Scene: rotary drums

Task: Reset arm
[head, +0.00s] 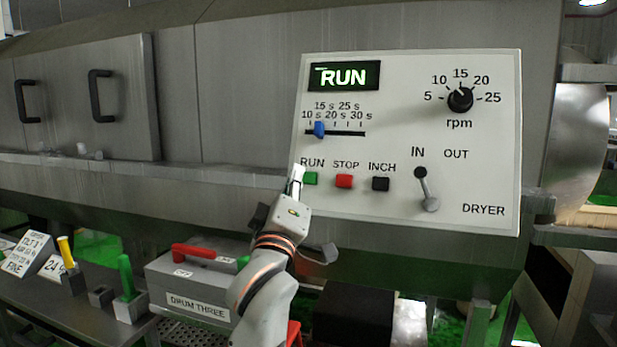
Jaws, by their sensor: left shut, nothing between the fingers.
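My left arm reaches up from the bottom middle of the head view. Its gripper (297,178) is shut and empty, with its fingertips at the left edge of the dryer panel (470,150), just left of the green RUN button (310,178). I cannot tell whether the fingertips touch the button or the panel. The panel display (344,76) reads RUN. The red STOP button (344,181) and black INCH button (380,184) sit to the right. My right gripper is not in view.
A blue slider (319,129) sits near the left end of its scale. The rpm knob (460,99) and the IN/OUT lever (426,190) are further right. A grey box labelled DRUM THREE (196,306), a green-handled tool (126,275) and a yellow-handled one (66,252) stand at lower left.

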